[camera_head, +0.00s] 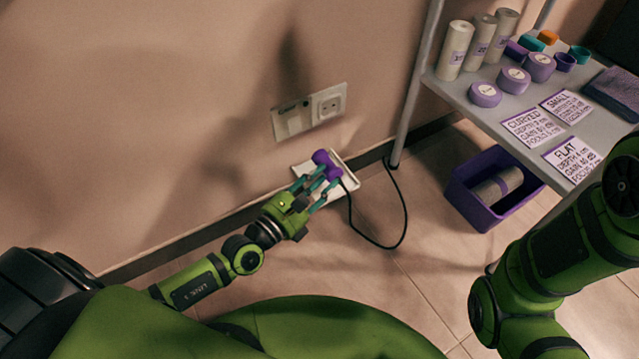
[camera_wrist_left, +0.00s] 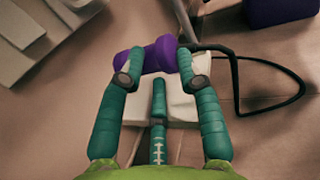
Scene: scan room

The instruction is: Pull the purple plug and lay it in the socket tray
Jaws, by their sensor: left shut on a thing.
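The purple plug (camera_head: 326,163) is between the teal fingers of my left gripper (camera_head: 320,178), which is shut on it. In the left wrist view the plug (camera_wrist_left: 155,55) lies crosswise between the fingertips of the gripper (camera_wrist_left: 158,65). A black cord runs from it to the right. The white socket tray (camera_head: 348,170) is on the floor by the wall, under the plug and partly hidden by the gripper; it also shows in the left wrist view (camera_wrist_left: 185,105). I cannot tell whether the plug touches it. The wall socket (camera_head: 329,103) is empty. My right gripper is not in view.
The shelf holds rolls, purple pucks and cards. A purple bin (camera_head: 465,202) with a roll stands below it.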

